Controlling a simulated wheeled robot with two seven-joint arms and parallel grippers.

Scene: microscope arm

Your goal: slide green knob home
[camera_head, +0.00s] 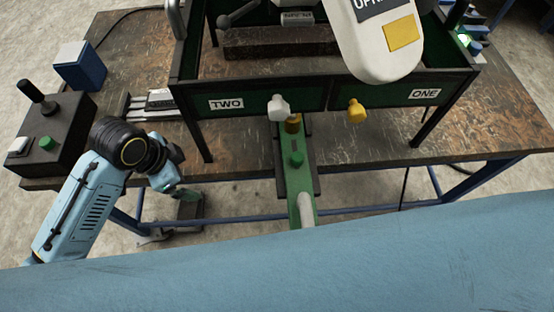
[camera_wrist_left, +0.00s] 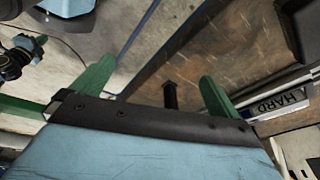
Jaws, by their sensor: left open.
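A green knob (camera_head: 296,159) stands on a long green slide arm (camera_head: 299,185) that juts out from under the front of the bench frame. A brass-coloured piece (camera_head: 293,123) sits just behind it. The arm's near end has a pale grip (camera_head: 306,210). My left gripper (camera_head: 188,198) is in front of the bench edge, left of the green arm and apart from it. In the left wrist view its green fingers (camera_wrist_left: 155,85) are spread with nothing between them. The green knob cannot be made out in that view. My right gripper is not seen.
A dark frame has panels marked TWO (camera_head: 226,104) and ONE (camera_head: 424,94), with white (camera_head: 278,107) and yellow (camera_head: 356,111) knobs. A black control box (camera_head: 55,140) stands at left. A HARD label (camera_wrist_left: 280,103) shows in the wrist view. The right bench top is clear.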

